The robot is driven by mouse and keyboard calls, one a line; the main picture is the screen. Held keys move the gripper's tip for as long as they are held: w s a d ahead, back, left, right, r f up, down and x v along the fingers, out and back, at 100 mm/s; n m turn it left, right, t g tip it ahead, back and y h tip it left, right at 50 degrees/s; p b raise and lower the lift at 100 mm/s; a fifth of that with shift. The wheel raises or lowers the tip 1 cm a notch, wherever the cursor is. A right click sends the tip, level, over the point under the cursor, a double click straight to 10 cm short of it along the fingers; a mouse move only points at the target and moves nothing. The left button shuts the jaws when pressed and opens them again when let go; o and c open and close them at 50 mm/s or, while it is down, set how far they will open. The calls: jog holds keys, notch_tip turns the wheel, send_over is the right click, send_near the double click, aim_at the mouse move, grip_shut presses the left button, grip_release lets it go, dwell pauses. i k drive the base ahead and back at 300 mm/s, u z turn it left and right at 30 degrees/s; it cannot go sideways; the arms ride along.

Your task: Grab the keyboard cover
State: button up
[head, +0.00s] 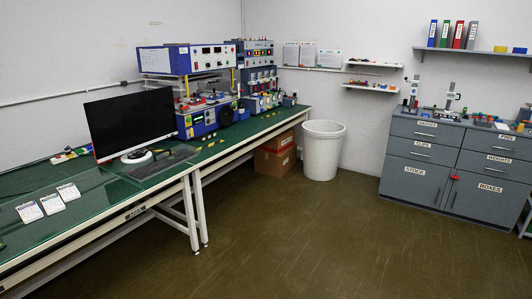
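A dark, flat, keyboard-shaped thing (168,165) lies on the green-topped bench (235,137), just right of and in front of the black monitor (130,119). I cannot tell whether this is the keyboard, its cover, or both together. No separate cover can be made out. A round white and black monitor base (137,156) stands close to its left end. My gripper is not in view.
Three white cards (48,203) lie on the bench at left. Test machines (205,118) stand further back. A white bin (322,150) and cardboard boxes (275,158) stand near the bench's far end. Grey cabinets (455,168) are at right. The middle floor is clear.

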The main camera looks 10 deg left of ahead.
aim_at(140, 172)
jog(key=u, duration=0.35)
jog(key=i, duration=0.8)
jog(key=u, duration=0.7)
jog(key=i, duration=0.55)
jog(key=u, duration=1.1)
jog(key=i, duration=1.05)
jog(key=u, duration=0.45)
